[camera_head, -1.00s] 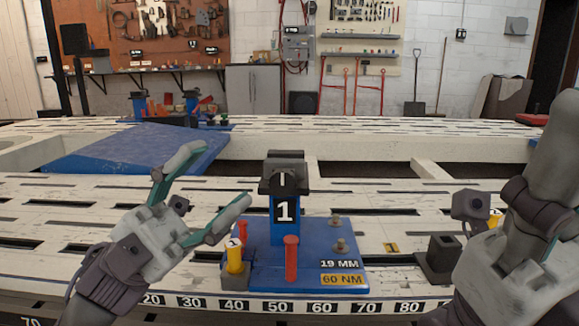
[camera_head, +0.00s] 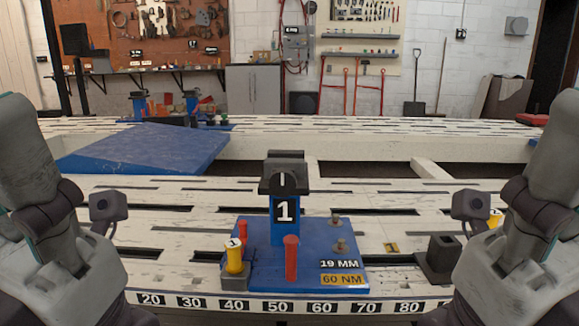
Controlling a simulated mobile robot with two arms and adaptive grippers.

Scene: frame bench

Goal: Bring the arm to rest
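My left arm stands raised at the left edge of the head view, and my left gripper's fingers cannot be made out clearly there. My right arm stands raised at the right edge in a mirrored pose, and its fingertips are not clear either. Both are apart from the blue station board (camera_head: 310,278) on the bench. The board carries a blue post marked 1 (camera_head: 285,212) with a dark clamp on top. A yellow cylinder marked 1 (camera_head: 235,257) sits upright in a dark holder at the board's left corner.
Two red pegs, one of them the front peg (camera_head: 291,258), and two metal bolts (camera_head: 339,245) stand on the board. A dark block (camera_head: 440,258) stands to its right. The slotted white bench (camera_head: 170,262) is clear left of the board. A blue ramp (camera_head: 145,150) lies behind.

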